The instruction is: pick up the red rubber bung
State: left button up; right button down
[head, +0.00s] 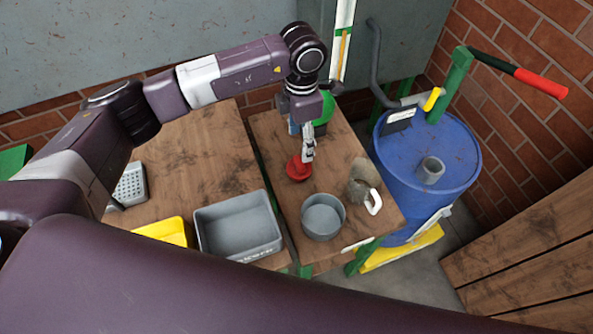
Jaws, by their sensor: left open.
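The red rubber bung (297,170) lies on the right-hand wooden table, left of the table's middle. My left arm comes in from the left, and its gripper (308,158) points down right at the bung, its fingertips at the bung's upper right side. The gripper is open. The fingertips are small here, and I cannot tell whether they touch the bung or sit around part of it. My right gripper is not in view.
A grey round pot (322,216) and a mug-like vessel with a white handle (363,184) stand near the bung. A grey bin (240,226) and a yellow bin (165,231) are on the left table. A blue drum (455,160) stands at right. Green and blue items stand behind the gripper.

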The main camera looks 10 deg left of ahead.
aim_at(299, 161)
pick_arm(q)
jog(key=shift+w+a+f, duration=0.1)
jog(key=shift+f, duration=0.4)
jog(key=shift+f+p, duration=0.55)
jog(key=shift+f, duration=0.25)
jog(key=shift+s+f+p, duration=0.25)
jog(key=shift+f+p, duration=0.05)
jog(key=shift+p, duration=0.05)
jog(key=f+p, duration=0.1)
jog(key=f, duration=0.2)
jog(key=shift+s+f+p, duration=0.2)
jog(key=shift+f+p, duration=0.1)
jog(key=shift+p, duration=0.05)
jog(key=shift+w+f, duration=0.1)
jog(key=shift+f, duration=0.45)
grip_shut()
jog(key=shift+r, duration=0.15)
notch_tip(299, 161, up, 20)
jog(key=b, duration=0.5)
